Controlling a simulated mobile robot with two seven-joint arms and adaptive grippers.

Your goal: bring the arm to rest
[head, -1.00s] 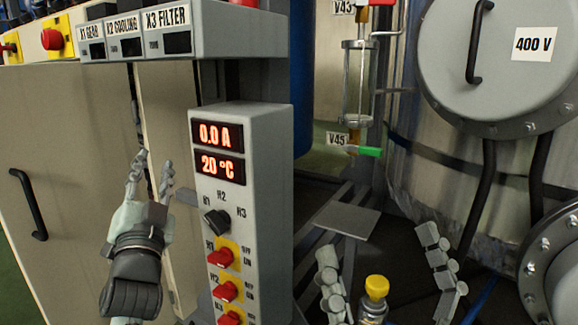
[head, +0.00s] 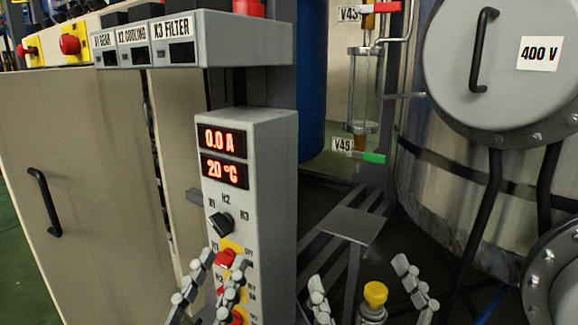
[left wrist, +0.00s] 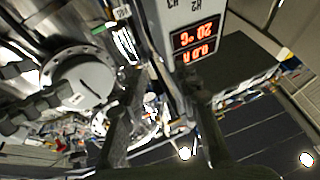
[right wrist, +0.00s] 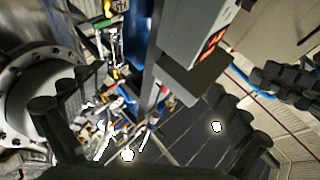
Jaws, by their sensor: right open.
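My left gripper (head: 226,262) is low in the head view, in front of the control panel's lower red switches. Its segmented fingers are apart, less wide than the right's, with nothing seen between them. My right gripper (head: 358,270) is at the bottom of the head view, fingers wide apart and empty. In the right wrist view its two dark fingers (right wrist: 150,110) stand at either side of the gap. A yellow-capped part (head: 375,295) shows between the right fingers in the head view, apparently beyond or below them; no contact is visible.
The grey control panel (head: 272,170) reads 0.0 A and 20 °C. A cabinet with a black handle (head: 45,202) is at left. A sight glass with a green-handled valve (head: 373,158) stands behind. A tank with a round 400 V cover (head: 500,90) is at right.

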